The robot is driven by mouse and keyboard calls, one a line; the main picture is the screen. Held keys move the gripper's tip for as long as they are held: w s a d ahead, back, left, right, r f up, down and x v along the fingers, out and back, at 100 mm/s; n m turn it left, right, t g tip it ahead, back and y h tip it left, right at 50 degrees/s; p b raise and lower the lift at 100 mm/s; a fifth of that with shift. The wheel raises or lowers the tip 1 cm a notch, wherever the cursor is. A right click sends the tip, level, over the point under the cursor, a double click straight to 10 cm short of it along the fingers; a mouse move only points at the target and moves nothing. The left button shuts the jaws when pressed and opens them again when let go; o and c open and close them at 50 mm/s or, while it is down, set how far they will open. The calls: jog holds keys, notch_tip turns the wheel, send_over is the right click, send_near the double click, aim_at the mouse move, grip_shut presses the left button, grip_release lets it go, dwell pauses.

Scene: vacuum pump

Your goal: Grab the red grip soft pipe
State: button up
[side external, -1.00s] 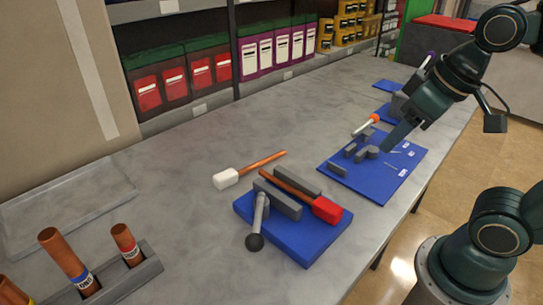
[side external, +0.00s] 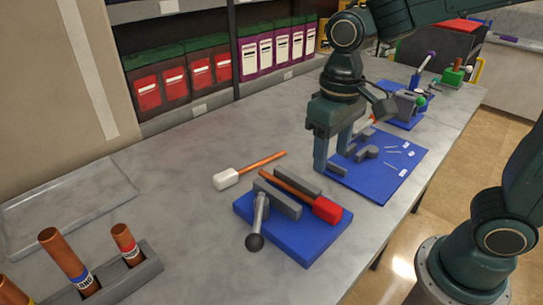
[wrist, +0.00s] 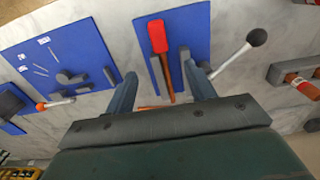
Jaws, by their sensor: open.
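The soft pipe with the red grip (side external: 327,209) lies in a grey clamp (side external: 278,199) on a blue base plate (side external: 300,244); its copper-coloured tube runs up and left from the grip. The clamp has a lever with a dark ball knob (side external: 255,242). My gripper (side external: 335,165) is open and empty, above the table behind and to the right of the clamp, fingers pointing down. In the wrist view, the red grip (wrist: 158,37) shows beyond and between the two open fingers (wrist: 160,85), apart from them.
A white-grip pipe (side external: 227,179) lies on the table just behind the clamp. A second blue plate (side external: 388,180) with grey blocks lies to the right. A grey rack (side external: 130,277) with several copper tubes stands front left. Shelves with boxes (side external: 200,70) line the back.

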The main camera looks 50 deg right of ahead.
aim_at(323, 202)
jog(key=shift+f, duration=4.3)
jog(key=shift+f, duration=0.1)
jog(key=shift+w+f, duration=0.1)
jog(key=shift+f, duration=2.4)
jog(key=shift+c, duration=0.4)
grip_shut()
